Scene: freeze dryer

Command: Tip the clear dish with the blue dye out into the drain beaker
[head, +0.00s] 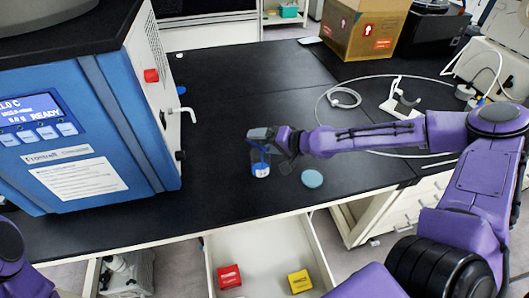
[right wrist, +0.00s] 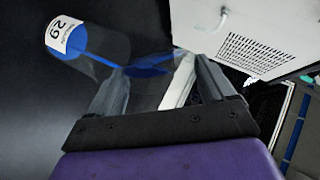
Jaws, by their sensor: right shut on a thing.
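My right gripper (head: 262,142) is shut on the clear dish, over the bench. In the right wrist view the see-through dish (right wrist: 148,90) sits between the fingers, with blue dye (right wrist: 150,70) at its far edge. It looks tilted. The drain beaker (head: 260,169), clear with a white label and blue at its base, stands upright on the bench just below the gripper. The beaker also shows in the right wrist view (right wrist: 95,48), with a blue streak running inside it toward the dish. I cannot tell how much dye is in each. My left gripper is out of view.
A pale blue disc (head: 312,179) lies near the bench's front edge. The blue freeze dryer (head: 95,130) stands at left, its white valve handle (head: 182,112) sticking out. An open drawer below holds a red block (head: 229,276) and a yellow block (head: 299,281). The bench behind the beaker is clear.

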